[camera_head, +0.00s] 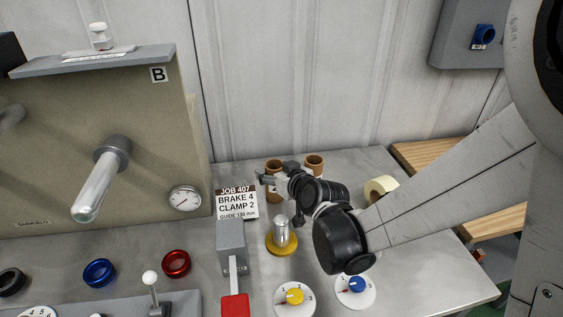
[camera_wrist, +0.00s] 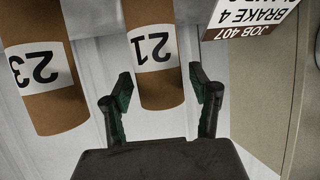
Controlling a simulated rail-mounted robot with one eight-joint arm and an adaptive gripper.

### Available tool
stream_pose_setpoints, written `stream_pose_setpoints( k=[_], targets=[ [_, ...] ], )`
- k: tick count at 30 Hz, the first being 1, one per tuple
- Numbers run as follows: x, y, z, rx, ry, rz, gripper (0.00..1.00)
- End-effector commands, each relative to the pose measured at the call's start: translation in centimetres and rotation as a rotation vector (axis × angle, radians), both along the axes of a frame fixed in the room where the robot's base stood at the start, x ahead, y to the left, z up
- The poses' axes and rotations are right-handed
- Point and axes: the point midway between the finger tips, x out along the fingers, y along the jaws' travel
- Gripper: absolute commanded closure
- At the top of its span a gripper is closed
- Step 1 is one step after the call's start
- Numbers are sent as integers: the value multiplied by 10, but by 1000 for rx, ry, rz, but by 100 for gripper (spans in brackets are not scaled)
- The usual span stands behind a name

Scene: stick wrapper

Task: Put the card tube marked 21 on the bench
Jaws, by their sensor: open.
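The brown card tube marked 21 (camera_wrist: 153,85) shows in the wrist view, its white label upside down. It is partly hidden behind my arm in the head view (camera_head: 274,165), at the back of the grey bench (camera_head: 425,255). My gripper (camera_wrist: 162,90) is open. The tube's near end appears between the two fingers, with gaps on both sides. I cannot tell whether it lies within their reach in depth. A second card tube, marked 23 (camera_wrist: 50,103), stands to its left in the wrist view and to its right in the head view (camera_head: 314,161).
The job sign (camera_head: 236,203) stands left of the tubes. A metal post on a yellow base (camera_head: 282,243) and a grey lever block (camera_head: 231,243) are in front. A cream roll (camera_head: 381,188) lies behind my arm. The bench's right end is fairly clear.

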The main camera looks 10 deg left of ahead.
Motion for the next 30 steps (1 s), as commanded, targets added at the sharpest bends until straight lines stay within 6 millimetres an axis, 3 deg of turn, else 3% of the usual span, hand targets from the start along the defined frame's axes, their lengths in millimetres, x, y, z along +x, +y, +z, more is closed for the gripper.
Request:
stream_pose_setpoints(
  k=[7,24,30],
  targets=[
    [-3,-3,6,0,0,0,43],
    [-66,-57,39,0,0,-1,43],
    [-79,-68,47,0,0,-1,43]
  ],
)
